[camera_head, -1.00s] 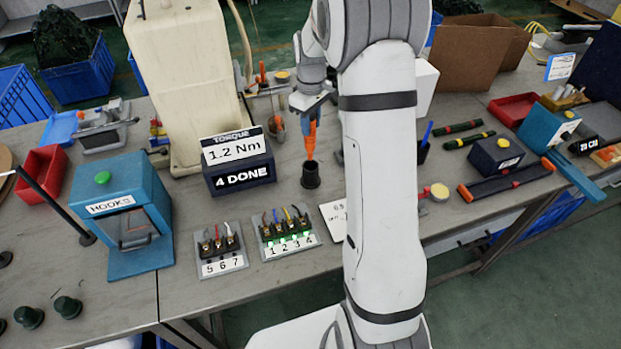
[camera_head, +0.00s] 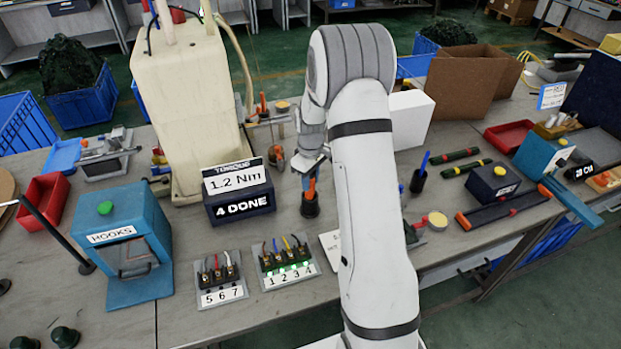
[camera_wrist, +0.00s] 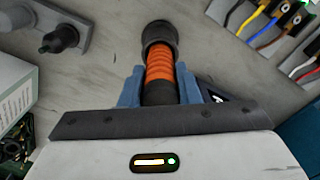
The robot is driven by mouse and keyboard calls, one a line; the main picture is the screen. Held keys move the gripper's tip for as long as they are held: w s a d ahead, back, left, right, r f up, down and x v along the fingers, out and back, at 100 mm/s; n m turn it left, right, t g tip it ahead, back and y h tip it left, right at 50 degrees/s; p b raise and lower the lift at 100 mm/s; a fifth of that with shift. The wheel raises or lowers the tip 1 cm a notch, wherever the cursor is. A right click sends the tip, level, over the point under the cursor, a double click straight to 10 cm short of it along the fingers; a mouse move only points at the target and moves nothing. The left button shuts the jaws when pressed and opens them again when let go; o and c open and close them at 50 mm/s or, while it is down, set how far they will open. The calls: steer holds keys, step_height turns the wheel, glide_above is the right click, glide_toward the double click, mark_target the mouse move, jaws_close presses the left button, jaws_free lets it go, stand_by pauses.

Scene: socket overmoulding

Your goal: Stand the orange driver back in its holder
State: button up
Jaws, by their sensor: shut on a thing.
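The orange driver (camera_head: 311,187) is upright or nearly so, with its lower end inside the mouth of the black holder cup (camera_head: 310,209) on the bench. My gripper (camera_head: 309,178) is shut on the driver just above the cup. In the wrist view the driver's ribbed orange handle (camera_wrist: 160,68) runs between the blue fingers of my gripper (camera_wrist: 160,92) into the black cup (camera_wrist: 158,32). How deep the driver sits and whether it touches the cup's bottom are hidden.
The torque display (camera_head: 239,192), reading 1.2 Nm and 4 DONE, stands left of the cup. Terminal blocks (camera_head: 288,262) lie in front. A black cup with a blue pen (camera_head: 419,180) stands to the right, beyond my arm. Bare bench lies around the holder.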

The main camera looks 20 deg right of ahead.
steer(key=shift+f, duration=0.25)
steer(key=o, duration=1.1)
steer(key=shift+r, duration=0.1)
step_height(320, 180, up, 12)
steer(key=shift+r+b, duration=0.1)
steer(key=shift+b, duration=0.5)
steer(key=s+a+r+m+t, duration=0.1)
steer(key=s+a+r+m, duration=0.1)
steer(key=s, duration=0.7)
steer(key=s+a+r+m+t, duration=0.1)
steer(key=s+a+r+m, duration=0.1)
steer(key=s, duration=0.8)
steer(key=s+a+r+m+t, duration=0.1)
steer(key=s+a+r, duration=0.3)
steer(key=s, duration=0.6)
steer(key=shift+r+m, duration=0.3)
steer(key=shift+m, duration=0.6)
